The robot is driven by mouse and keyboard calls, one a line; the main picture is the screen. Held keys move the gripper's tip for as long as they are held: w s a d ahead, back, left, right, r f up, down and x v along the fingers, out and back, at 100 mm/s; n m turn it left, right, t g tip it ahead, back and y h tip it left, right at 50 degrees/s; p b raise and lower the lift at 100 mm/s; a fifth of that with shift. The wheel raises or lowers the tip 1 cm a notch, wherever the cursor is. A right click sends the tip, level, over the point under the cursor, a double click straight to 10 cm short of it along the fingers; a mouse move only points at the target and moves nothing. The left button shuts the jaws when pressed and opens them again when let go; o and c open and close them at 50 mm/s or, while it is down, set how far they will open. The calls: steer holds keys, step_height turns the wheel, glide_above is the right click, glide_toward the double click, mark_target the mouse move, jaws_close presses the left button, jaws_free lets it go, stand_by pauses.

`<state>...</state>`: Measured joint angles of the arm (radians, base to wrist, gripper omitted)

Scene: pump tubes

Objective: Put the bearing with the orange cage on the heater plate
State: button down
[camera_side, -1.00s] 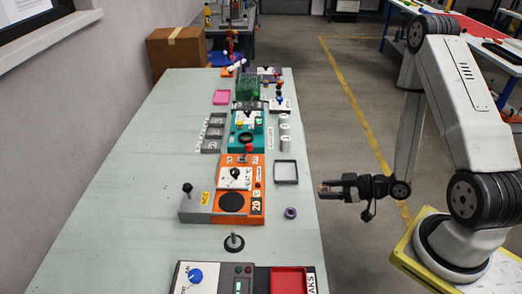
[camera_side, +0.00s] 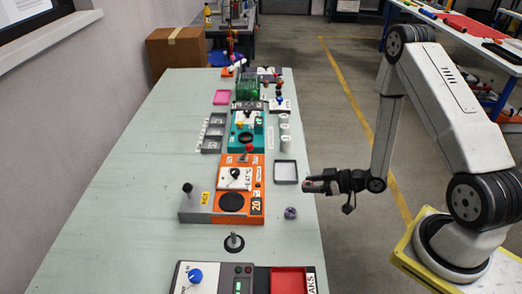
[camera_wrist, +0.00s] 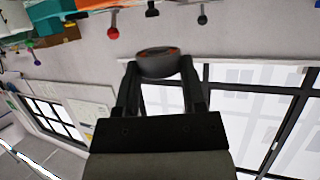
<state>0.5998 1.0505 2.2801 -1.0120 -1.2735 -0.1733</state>
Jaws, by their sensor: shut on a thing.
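My gripper (camera_side: 320,185) is just off the right edge of the table. In the wrist view my gripper (camera_wrist: 160,70) is shut on a dark grey ring with orange marks, the orange-cage bearing (camera_wrist: 158,62), at its fingertips. The heater plate (camera_side: 231,202) is a black disc on the orange unit, left of my gripper and a little nearer the camera. Nothing lies on it. A second, purple-marked bearing (camera_side: 290,212) lies on the table between the orange unit and the table edge.
A grey block with a black knob (camera_side: 187,188) stands left of the heater plate. An upright post (camera_side: 233,241) and a control box (camera_side: 196,277) are nearer the camera. The left table strip is clear.

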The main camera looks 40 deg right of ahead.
glide_above(292, 196)
steer(key=s, duration=0.2)
step_height(292, 196, down, 5)
steer(key=shift+w+a, duration=0.15)
steer(key=shift+w+f, duration=0.35)
steer(key=shift+w+f, duration=0.35)
steer(key=shift+f, duration=0.15)
steer(key=shift+w+f, duration=0.2)
steer(key=shift+f, duration=1.3)
steer(key=shift+f, duration=0.15)
steer(key=shift+c, duration=0.9)
jaws_free()
